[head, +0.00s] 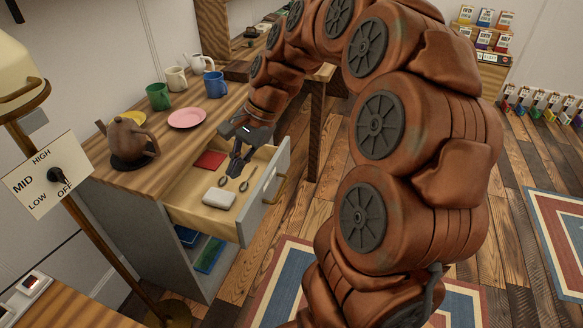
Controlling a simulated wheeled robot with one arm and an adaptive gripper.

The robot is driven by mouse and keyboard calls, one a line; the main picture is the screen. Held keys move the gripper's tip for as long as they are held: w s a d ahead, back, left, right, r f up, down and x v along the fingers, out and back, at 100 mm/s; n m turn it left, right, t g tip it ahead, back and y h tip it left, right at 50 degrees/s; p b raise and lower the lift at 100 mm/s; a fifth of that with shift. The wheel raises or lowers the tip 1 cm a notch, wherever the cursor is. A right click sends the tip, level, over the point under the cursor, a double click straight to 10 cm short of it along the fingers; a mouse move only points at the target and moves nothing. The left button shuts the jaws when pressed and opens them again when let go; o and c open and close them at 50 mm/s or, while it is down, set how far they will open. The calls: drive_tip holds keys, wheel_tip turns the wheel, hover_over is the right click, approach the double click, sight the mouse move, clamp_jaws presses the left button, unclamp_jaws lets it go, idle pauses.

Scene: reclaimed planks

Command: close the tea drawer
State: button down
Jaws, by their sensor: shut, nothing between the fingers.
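The tea drawer (184,205) is pulled out of the wooden-topped counter (138,185). Its grey front (258,205) has a brass-coloured handle (272,188) on the outer side. Inside lie a red flat item (210,160), a white block-like item (219,198) and spoon-like utensils (245,185). My gripper (234,174) points down over the open drawer, on the inner side of its front. The fingers are shut and hold nothing. I cannot tell whether the fingertips touch anything in the drawer.
On the counter stand a brown teapot (128,138), a pink plate (187,118), a yellow plate (133,113) and several mugs (158,97). Below the drawer is an open shelf with blue items (208,254). A lamp pole (95,238) stands at the left. Patterned rugs (270,278) lie on the floor.

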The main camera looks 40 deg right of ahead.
drive_tip(key=w+d+f+m+t+b, duration=0.2)
drive_tip(key=w+d+f+m+b, duration=0.15)
drive_tip(key=d, duration=0.45)
drive_tip(key=w+d+f+m+t+b, duration=0.1)
drive_tip(key=w+d+f+m+b, duration=0.15)
drive_tip(key=d+f+m, duration=0.4)
drive_tip(key=s+d+f+m+t+b, duration=0.1)
drive_tip(key=d+f+m+t+b, duration=0.15)
drive_tip(key=d, duration=0.65)
drive_tip(key=d+f+m+t+b, duration=0.1)
drive_tip(key=d+f+m, duration=0.15)
drive_tip(key=d, duration=0.75)
drive_tip(key=m+b, duration=0.1)
approach(285, 161)
wheel_tip(285, 161, down, 4)
drive_tip(key=w+a, duration=0.2)
drive_tip(key=shift+w+a+r+h, duration=0.1)
drive_tip(key=shift+w+a+h, duration=0.2)
drive_tip(key=shift+h, duration=0.1)
drive_tip(key=shift+w+a+b, duration=0.3)
drive_tip(key=shift+w, duration=0.15)
drive_tip(key=shift+a+r, duration=0.1)
